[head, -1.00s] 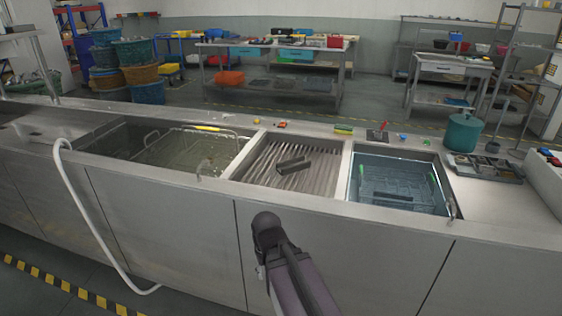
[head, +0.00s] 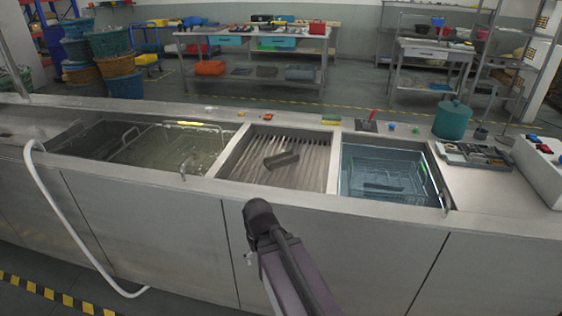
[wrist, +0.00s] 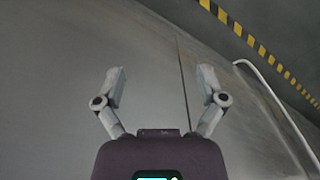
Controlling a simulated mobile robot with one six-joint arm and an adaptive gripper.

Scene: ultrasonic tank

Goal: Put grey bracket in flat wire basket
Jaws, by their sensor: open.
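The grey bracket (head: 282,159) lies at a slant on the ribbed drain section (head: 305,178) in the middle of the counter. A wire basket (head: 412,181) sits in the blue water of the right tank. Another wire basket with raised handles (head: 203,138) sits in the murky left tank. I cannot tell for sure which is the flat one. My gripper (wrist: 161,75) is open and empty in the wrist view, facing the plain cabinet front. In the head view my arm is low in front of the counter, and the gripper itself does not show.
The steel counter's front panel (head: 330,240) stands close before my arm. A white hose (head: 62,222) hangs at the left. A teal container (head: 452,119) and a parts tray (head: 473,156) stand right of the tanks. Small coloured items line the back ledge.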

